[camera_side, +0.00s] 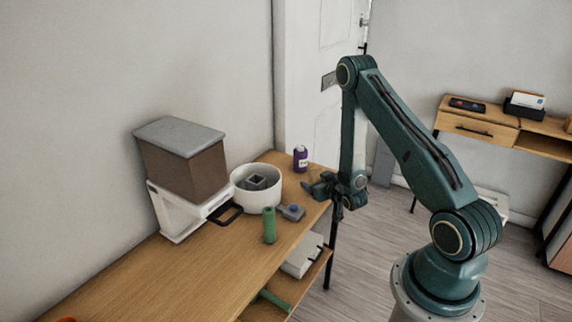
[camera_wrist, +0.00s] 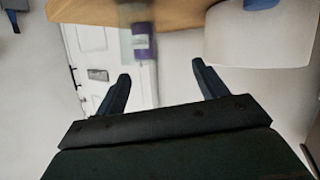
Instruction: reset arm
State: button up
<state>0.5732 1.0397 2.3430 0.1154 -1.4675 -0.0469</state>
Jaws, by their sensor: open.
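My gripper (camera_side: 318,186) hangs over the right end of the wooden table (camera_side: 150,282), with its jaws pointing left. In the wrist view my gripper (camera_wrist: 157,85) has its two dark fingers spread wide, with nothing between them. A purple bottle with a white label (camera_side: 300,159) stands near the table's back right edge, behind my gripper. The bottle (camera_wrist: 143,42) shows blurred beyond the fingertips in the wrist view. A white round pot (camera_side: 258,195) with a grey square piece (camera_side: 257,182) in it stands left of my gripper.
A green cylinder (camera_side: 269,225) and a grey-blue item (camera_side: 292,212) stand in front of the pot. A brown container with a grey lid (camera_side: 181,160) sits on a white stand (camera_side: 172,215) by the wall. A desk (camera_side: 478,127) stands at the far right. The table's front left is mostly clear.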

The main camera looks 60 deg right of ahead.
jog(key=w+a+r+n+g+y, duration=0.1)
jog(key=a+r+y, duration=0.1)
jog(key=a+r, duration=0.65)
jog(key=a+r+n+g+y, duration=0.15)
jog(key=a+r, duration=0.35)
jog(key=r, duration=0.7)
jog(key=s+a+r+g+y, duration=0.1)
jog(key=s+a+r, duration=0.2)
jog(key=s, duration=0.4)
jog(key=s+a+r+n+g+y, duration=0.1)
jog(key=s+a+r+y, duration=0.1)
jog(key=s+a, duration=0.3)
jog(key=s+a+r+n+g+y, duration=0.1)
jog(key=s+a+r, duration=0.3)
jog(key=s, duration=0.6)
jog(key=shift+s+a+r, duration=0.25)
jog(key=shift+a+r, duration=0.05)
jog(key=shift+a, duration=0.2)
